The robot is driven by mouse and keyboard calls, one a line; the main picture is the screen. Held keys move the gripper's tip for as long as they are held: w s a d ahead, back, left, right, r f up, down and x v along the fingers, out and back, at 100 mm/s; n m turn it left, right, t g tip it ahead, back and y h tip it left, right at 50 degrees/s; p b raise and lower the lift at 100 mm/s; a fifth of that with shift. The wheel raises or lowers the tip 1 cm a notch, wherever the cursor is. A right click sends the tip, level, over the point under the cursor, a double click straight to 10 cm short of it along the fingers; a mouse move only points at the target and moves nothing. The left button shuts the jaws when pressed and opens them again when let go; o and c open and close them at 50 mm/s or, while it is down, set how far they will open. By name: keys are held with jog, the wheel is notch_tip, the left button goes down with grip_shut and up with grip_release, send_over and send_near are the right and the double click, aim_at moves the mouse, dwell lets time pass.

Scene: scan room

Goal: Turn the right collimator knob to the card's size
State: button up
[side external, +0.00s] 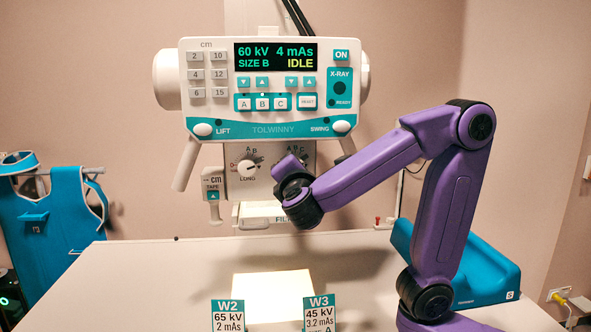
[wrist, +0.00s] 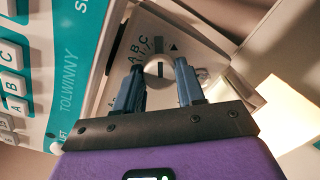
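The right collimator knob (wrist: 156,73) is white with a dark line, under letters A, B, C, in the wrist view. In the side view my wrist hides it. My gripper (wrist: 161,78) is open, one finger on each side of the knob, with gaps visible; contact is not clear. The left knob (side external: 249,168), marked LONG, is uncovered in the side view. Card W2 (side external: 228,314) reads 65 kV, 2 mAs. Card W3 (side external: 319,314) reads 45 kV, 3.2 mAs, with an A on a cut-off line. The console display (side external: 275,56) reads 60 kV, 4 mAs, SIZE B, IDLE.
The console (side external: 200,110) hangs just above the knobs, with handles on both sides. A tape holder (side external: 212,190) hangs at left. A lit patch (side external: 270,288) lies on the table (side external: 130,275). A teal cushion (side external: 490,265) sits at right, behind my arm.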

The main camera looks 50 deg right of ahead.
jog(key=shift+n, duration=0.3)
jog(key=shift+n+t, duration=0.3)
jog(key=shift+n, duration=2.3)
jog(key=shift+f, duration=0.1)
jog(key=o, duration=1)
jog(key=shift+o, duration=0.2)
jog(key=v, duration=1.7)
jog(key=shift+a, duration=0.2)
jog(key=shift+s, duration=0.1)
